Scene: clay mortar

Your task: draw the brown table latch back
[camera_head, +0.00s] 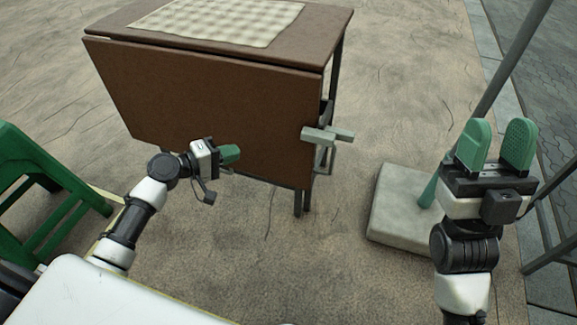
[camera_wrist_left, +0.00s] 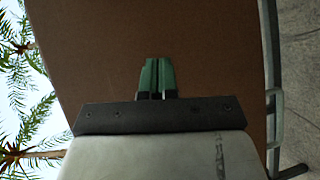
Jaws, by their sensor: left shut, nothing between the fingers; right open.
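The brown table (camera_head: 215,105) stands ahead with its drop leaf hanging down toward me. A pale grey-green latch (camera_head: 328,136) sits at the leaf's right edge, with a bar pointing right. In the left wrist view the brown leaf (camera_wrist_left: 200,55) fills most of the picture, and a pale handle-like piece (camera_wrist_left: 275,118) shows at its right edge. My left gripper (camera_head: 230,154) is shut and empty in front of the leaf, to the left of the latch and apart from it. Its green fingers (camera_wrist_left: 157,78) are together. My right gripper (camera_head: 499,142) is open and empty, far right of the latch.
A checked cloth (camera_head: 220,20) lies on the tabletop. A concrete block (camera_head: 400,215) with a slanted pole (camera_head: 510,65) stands right of the table. The ground between table and block is clear.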

